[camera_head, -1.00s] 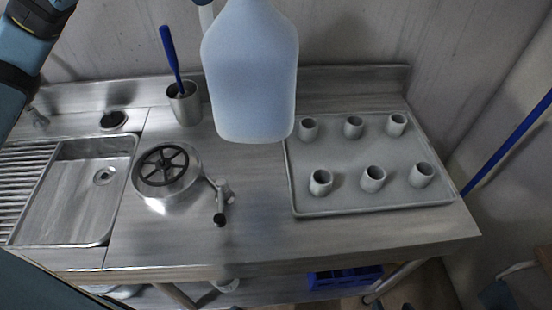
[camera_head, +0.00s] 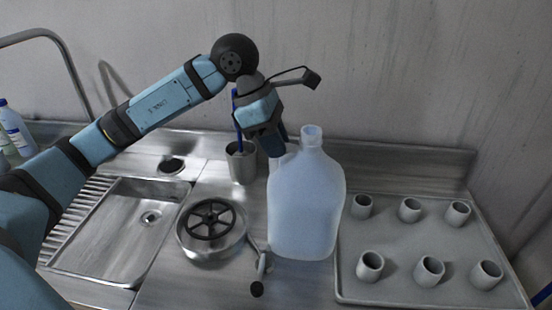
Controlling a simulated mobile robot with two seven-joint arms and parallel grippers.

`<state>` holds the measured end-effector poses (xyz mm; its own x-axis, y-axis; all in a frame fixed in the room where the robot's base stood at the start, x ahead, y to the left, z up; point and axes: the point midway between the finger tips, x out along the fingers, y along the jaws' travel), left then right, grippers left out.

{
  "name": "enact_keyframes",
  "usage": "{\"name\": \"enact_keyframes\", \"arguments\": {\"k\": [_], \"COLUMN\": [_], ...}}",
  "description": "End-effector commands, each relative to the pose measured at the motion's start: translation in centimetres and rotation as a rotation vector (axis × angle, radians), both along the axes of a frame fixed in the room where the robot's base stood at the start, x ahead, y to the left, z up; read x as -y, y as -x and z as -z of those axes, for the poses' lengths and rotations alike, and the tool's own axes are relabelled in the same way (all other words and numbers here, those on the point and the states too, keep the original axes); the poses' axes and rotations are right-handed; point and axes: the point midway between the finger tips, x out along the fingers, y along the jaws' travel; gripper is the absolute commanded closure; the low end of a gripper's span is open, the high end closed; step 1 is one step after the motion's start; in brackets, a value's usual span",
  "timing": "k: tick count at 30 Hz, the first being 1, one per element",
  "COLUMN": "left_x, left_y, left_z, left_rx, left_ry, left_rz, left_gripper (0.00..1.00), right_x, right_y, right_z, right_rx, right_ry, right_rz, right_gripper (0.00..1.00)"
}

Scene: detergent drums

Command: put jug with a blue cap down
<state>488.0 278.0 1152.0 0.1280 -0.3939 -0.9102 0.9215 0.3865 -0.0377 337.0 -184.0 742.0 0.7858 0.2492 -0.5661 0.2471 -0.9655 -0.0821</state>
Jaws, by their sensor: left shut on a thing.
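A pale blue, translucent jug (camera_head: 305,205) is upright in the middle of the view, between the round lidded pot and the grey tray. Its neck (camera_head: 312,134) looks pale, and I cannot make out a blue cap on it. My left gripper (camera_head: 277,146) comes from the upper left and is shut on the jug at its upper left side, by the handle. The fingers partly hide the handle. The jug's base is at or just above the steel counter (camera_head: 300,284); I cannot tell whether it touches. My right gripper is not in view.
A round pot with a black handwheel (camera_head: 211,219) and a lever tap (camera_head: 261,262) stands close left of the jug. The grey tray (camera_head: 400,293) with several cups lies right. A metal cup (camera_head: 241,163) holds a blue brush behind. Sink (camera_head: 125,230) and bottles (camera_head: 14,128) are left.

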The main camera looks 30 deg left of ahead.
Motion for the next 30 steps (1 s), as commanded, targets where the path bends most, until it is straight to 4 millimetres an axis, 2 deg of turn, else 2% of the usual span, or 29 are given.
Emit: {"name": "enact_keyframes", "arguments": {"k": [9,20,21,24,30], "left_x": [0.0,0.0,0.0,0.0,0.0], "left_y": [0.1,0.0,0.0,0.0,0.0], "left_z": [3.7,4.2,4.1,4.1,4.0], "left_rx": [-0.002,0.000,0.000,0.000,0.000], "left_ry": [0.000,0.000,0.000,0.000,0.000], "left_rz": [0.000,0.000,0.000,0.000,0.000], "left_gripper": [1.00,1.00,0.73,0.54,0.54], "right_x": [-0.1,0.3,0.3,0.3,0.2], "right_y": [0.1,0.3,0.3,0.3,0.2], "right_z": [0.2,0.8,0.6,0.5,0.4], "right_rx": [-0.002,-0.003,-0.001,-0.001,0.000], "right_ry": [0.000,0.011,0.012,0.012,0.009], "right_rz": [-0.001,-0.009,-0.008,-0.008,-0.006], "right_gripper": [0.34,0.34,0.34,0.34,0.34]}}
